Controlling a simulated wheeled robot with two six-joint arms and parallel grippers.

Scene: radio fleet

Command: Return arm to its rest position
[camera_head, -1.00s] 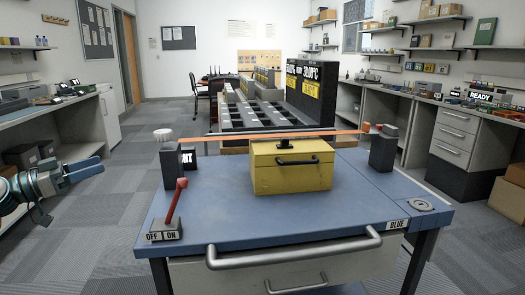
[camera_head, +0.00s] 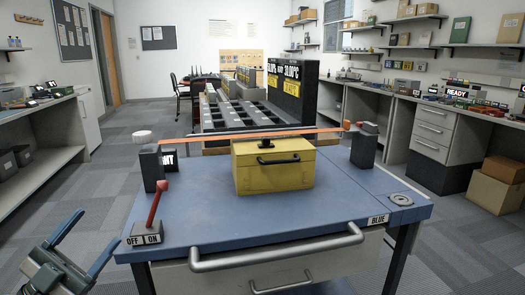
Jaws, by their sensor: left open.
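My left gripper (camera_head: 88,244) is at the lower left of the head view, with its two blue-grey fingers spread and pointing up and away. Nothing is between them. It is over the floor, to the left of the blue-topped table (camera_head: 240,218), and touches nothing that I can see. My right gripper is not in view.
On the table are a yellow box (camera_head: 272,172), a red lever on an OFF/ON base (camera_head: 146,239), and two dark posts (camera_head: 153,168) with an orange strip (camera_head: 240,134) above the box. A drawer handle (camera_head: 276,252) juts from the front. Carpet (camera_head: 75,185) lies open at left.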

